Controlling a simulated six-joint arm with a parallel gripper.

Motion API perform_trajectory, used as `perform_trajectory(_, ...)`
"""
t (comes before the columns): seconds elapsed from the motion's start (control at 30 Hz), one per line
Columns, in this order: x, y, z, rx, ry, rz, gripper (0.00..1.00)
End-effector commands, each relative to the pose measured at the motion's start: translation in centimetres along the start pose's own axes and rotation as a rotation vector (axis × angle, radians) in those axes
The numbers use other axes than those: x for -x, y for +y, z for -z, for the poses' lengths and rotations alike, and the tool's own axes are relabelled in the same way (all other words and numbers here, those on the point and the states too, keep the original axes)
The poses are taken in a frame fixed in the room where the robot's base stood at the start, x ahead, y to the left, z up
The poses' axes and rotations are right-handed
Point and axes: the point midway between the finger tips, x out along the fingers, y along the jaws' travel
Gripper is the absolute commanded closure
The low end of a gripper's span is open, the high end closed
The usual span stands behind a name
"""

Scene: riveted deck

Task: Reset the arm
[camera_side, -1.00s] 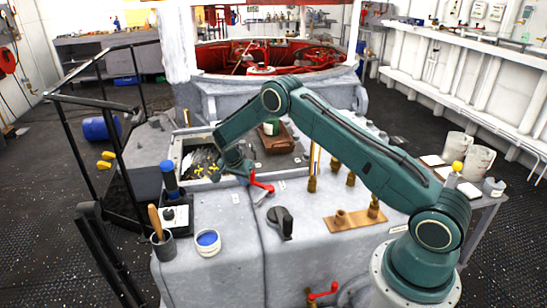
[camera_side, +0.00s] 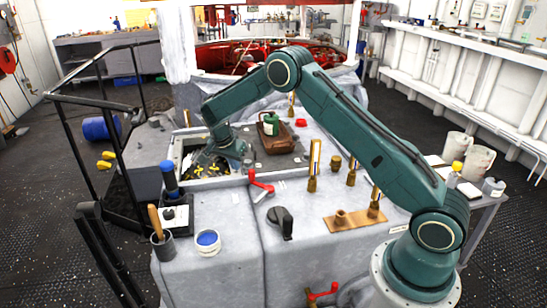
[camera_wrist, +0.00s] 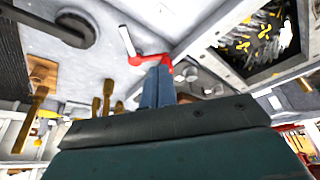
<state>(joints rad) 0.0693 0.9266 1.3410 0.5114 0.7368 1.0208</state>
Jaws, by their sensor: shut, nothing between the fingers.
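My arm is bent in a high arch in the side view. Its wrist hangs over the open metal bin (camera_side: 180,160) on the grey deck. In the wrist view my gripper (camera_wrist: 158,72) shows as two blue fingers pressed together, with nothing between them. The fingertips appear in front of the red-handled lever (camera_wrist: 150,58); I cannot tell the gap. The lever also shows in the side view (camera_side: 261,185), to the right of the wrist. The fingertips are hard to make out in the side view.
Bin contents (camera_wrist: 255,40) are dark, with yellow pieces. A brown holder with a green-and-white bottle (camera_side: 271,126) stands right of the wrist. Brass fittings (camera_side: 312,183), a black knob (camera_side: 281,221), a white pot (camera_side: 207,242) and a tool cup (camera_side: 162,245) stand on the deck.

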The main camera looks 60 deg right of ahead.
Motion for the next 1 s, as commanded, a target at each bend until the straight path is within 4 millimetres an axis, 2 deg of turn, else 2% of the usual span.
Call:
perform_trajectory(0.27, 0.3, 0.0, 0.1, 0.005, -0.001, 0.004, 1.0)
perform_trajectory(0.43, 2.1, 0.3, 0.3, 0.039, -0.009, 0.02, 1.0)
perform_trajectory(0.67, 7.2, 1.7, 0.7, 0.138, -0.029, 0.069, 1.0)
perform_trajectory(1.0, 15.5, 5.8, 0.9, 0.335, -0.055, 0.162, 1.0)
